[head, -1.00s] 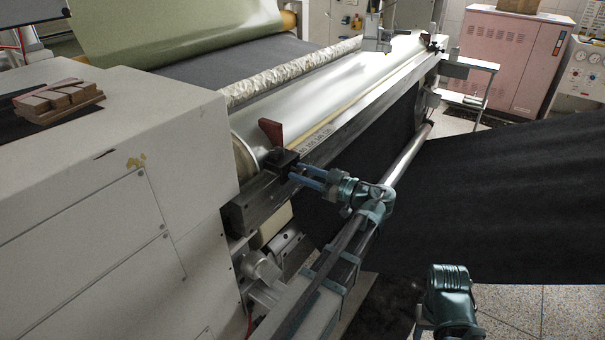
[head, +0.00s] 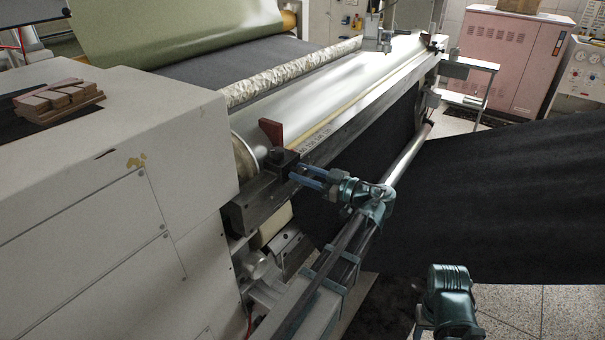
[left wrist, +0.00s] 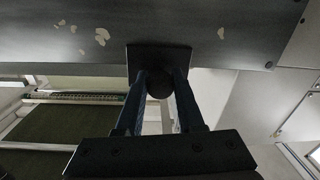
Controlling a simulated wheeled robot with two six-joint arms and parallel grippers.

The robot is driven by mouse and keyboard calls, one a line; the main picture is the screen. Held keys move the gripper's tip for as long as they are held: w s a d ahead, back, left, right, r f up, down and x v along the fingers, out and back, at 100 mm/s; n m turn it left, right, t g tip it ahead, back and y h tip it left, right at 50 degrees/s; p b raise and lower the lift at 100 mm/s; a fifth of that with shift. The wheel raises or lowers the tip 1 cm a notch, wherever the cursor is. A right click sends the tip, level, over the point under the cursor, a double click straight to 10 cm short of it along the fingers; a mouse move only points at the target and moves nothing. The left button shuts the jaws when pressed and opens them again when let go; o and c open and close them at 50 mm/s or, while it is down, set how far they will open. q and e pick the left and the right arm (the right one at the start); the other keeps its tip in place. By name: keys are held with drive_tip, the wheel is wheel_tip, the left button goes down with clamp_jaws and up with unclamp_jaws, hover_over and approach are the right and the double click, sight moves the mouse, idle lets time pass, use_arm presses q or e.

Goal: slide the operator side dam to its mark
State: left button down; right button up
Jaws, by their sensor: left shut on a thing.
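The operator side dam is a red-brown plate (head: 271,132) on a black block (head: 284,158), standing at the near end of the steel roll. My left gripper (head: 297,176) is shut on the dam's block side, its blue fingers reaching in from the right. In the left wrist view the fingers (left wrist: 159,100) close on a dark round knob (left wrist: 159,83) in front of the black block (left wrist: 160,56). A pale scale strip (head: 322,137) with small print runs along the rail beside the dam; I cannot read the figures. My right gripper is out of view.
The dark rail (head: 350,125) runs to the far end, where another small red piece (head: 426,38) stands. A grey machine housing (head: 110,190) is close on the left. A dark sheet (head: 510,195) hangs at the right. A bare roller (head: 408,158) lies beside my left arm.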

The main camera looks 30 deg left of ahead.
use_arm(q)
drive_tip(key=w, duration=1)
drive_tip(key=shift+d, duration=0.4)
drive_tip(key=c, duration=0.5)
unclamp_jaws()
drive_tip(key=shift+c, duration=0.2)
drive_tip(key=d, duration=1.4)
drive_tip(key=shift+s, duration=0.2)
